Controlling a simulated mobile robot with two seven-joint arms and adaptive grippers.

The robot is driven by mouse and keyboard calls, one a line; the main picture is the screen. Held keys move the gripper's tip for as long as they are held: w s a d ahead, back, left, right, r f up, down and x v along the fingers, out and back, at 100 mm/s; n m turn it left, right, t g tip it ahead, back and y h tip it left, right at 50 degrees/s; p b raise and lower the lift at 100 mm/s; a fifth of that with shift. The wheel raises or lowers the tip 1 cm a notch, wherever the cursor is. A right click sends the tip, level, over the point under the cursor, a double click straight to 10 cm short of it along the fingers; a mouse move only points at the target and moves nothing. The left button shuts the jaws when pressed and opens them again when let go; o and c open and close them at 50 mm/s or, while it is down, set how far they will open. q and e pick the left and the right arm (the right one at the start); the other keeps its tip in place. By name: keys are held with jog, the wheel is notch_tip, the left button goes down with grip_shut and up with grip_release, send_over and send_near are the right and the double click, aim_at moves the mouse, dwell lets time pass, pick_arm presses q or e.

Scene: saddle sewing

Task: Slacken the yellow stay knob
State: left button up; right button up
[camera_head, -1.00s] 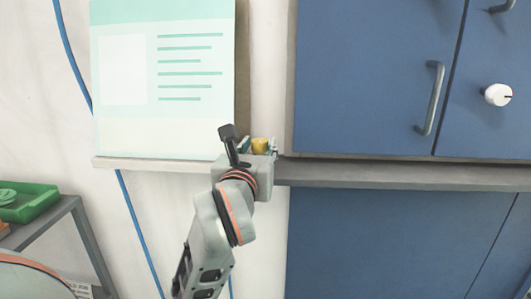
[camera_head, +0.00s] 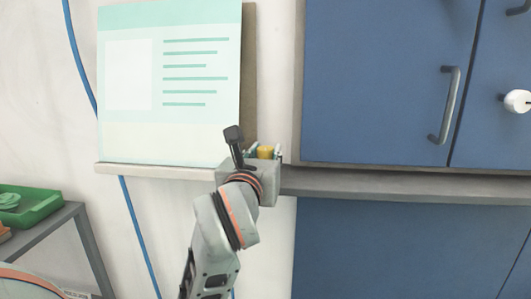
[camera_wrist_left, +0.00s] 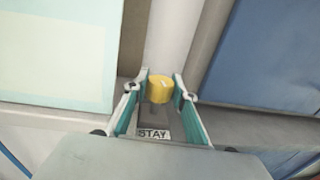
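The yellow stay knob (camera_wrist_left: 160,89) is a short round yellow cap in the left wrist view, above a small label reading STAY (camera_wrist_left: 154,134). It also shows in the head view (camera_head: 265,152), partly behind my left gripper (camera_head: 264,151). In the left wrist view, my left gripper (camera_wrist_left: 161,77) has its two teal-lined fingers on either side of the knob. Narrow gaps seem to show between the fingertips and the knob, so it looks open around it. Contact lower down cannot be told. My right gripper is not in view.
A pale green-headed poster (camera_head: 170,85) hangs left of the knob. Blue cupboards (camera_head: 385,80) with a grey handle and a white knob (camera_head: 517,102) stand to the right. A grey ledge (camera_head: 400,184) runs below them. A green tray (camera_head: 30,203) sits at lower left.

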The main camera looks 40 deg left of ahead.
pick_arm(q)
jog(key=shift+y, duration=0.3)
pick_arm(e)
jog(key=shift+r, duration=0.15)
